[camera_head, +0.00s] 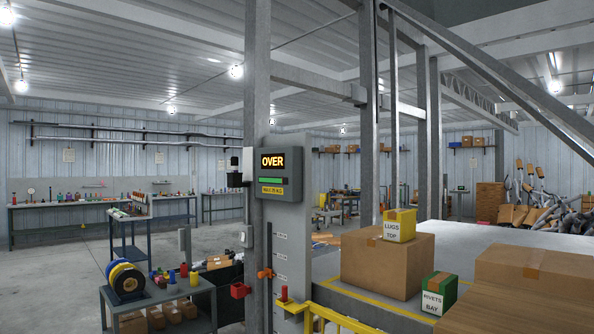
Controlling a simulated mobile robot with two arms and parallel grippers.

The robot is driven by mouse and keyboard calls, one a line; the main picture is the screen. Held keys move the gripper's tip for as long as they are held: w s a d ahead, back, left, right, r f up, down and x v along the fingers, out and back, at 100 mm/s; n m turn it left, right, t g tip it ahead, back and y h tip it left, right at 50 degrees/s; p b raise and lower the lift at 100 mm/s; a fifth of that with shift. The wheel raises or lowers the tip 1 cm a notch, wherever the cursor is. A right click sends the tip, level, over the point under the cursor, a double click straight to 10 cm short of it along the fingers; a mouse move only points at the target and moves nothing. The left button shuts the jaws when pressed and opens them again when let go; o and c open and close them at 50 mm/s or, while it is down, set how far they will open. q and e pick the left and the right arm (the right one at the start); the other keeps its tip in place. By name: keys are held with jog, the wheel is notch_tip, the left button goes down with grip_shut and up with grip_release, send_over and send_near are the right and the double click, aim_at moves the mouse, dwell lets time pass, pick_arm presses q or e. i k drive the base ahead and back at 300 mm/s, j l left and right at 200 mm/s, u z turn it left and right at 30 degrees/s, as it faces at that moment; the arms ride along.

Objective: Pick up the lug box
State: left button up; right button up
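The lug box is a small yellow bin (401,217) with a white label reading "LUGS TOP". It appears to sit on top of a brown cardboard carton (375,271) near the carton's front edge, right of centre in the head view. Neither of my grippers shows in this view.
A green "RIVETS BAY" box (448,294) stands right of the carton, among larger cartons (540,268) on a yellow-edged platform (370,299). A steel post (257,90) and a panel reading "OVER" (272,161) stand left. A low bench (150,298) holds spools; open floor lies beyond.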

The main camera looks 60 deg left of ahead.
aim_at(399, 224)
jog(key=u, duration=2.2)
